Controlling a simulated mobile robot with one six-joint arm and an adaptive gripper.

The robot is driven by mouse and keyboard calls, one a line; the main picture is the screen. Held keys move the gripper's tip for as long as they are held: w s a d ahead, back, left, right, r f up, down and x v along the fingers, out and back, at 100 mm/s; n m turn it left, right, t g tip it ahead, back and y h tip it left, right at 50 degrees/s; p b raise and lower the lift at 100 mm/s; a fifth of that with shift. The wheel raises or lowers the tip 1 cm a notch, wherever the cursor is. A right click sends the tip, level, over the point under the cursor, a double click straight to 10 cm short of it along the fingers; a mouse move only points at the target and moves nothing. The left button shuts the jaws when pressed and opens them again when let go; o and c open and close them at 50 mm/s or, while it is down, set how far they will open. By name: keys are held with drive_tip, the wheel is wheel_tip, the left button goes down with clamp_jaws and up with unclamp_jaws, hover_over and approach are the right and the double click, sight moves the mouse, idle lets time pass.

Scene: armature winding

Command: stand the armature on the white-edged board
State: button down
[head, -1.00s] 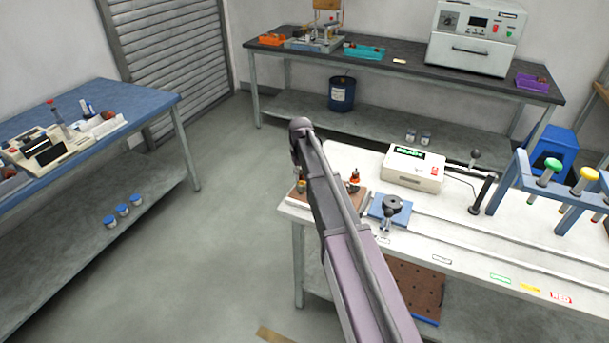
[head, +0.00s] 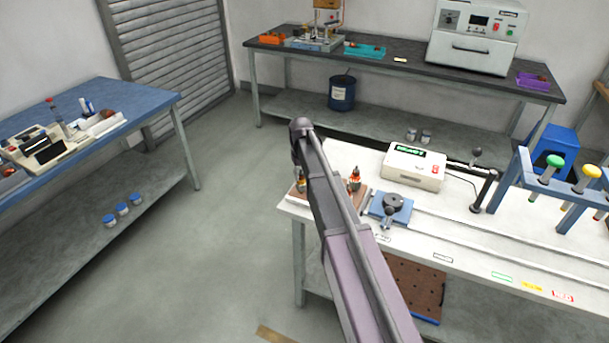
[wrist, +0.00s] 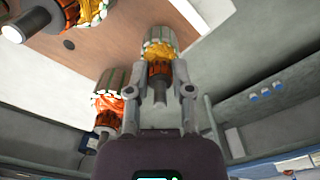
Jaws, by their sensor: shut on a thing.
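My gripper (wrist: 161,66) is shut on an armature (wrist: 158,50) with yellow windings, a white-and-green-edged core and an orange commutator; its shaft points back toward the gripper. Behind it in the wrist view is a brown board (wrist: 112,48) with pale surface along its sides. A second armature (wrist: 108,104), with red-orange windings, is at left, close to my left finger. A third armature (wrist: 72,14) is at top left over the board. In the head view my arm hides the gripper and most of the board (head: 361,197); one armature (head: 354,182) shows right of the arm. Contact under the held armature is unclear.
The white bench (head: 450,240) carries a blue fixture (head: 391,207) right beside the board, a boxed instrument (head: 414,167) behind, and a blue rack (head: 560,185) at right. Open floor (head: 230,220) lies left of the bench.

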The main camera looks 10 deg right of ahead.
drive_tip(key=shift+f, duration=0.1)
idle(0.3)
drive_tip(key=shift+c, duration=2.2)
unclamp_jaws()
drive_tip(key=s+d+m, duration=0.1)
drive_tip(key=s+m, duration=0.1)
drive_tip(key=s, duration=2.7)
drive_tip(key=shift+r, duration=0.35)
drive_tip(key=shift+d, duration=0.1)
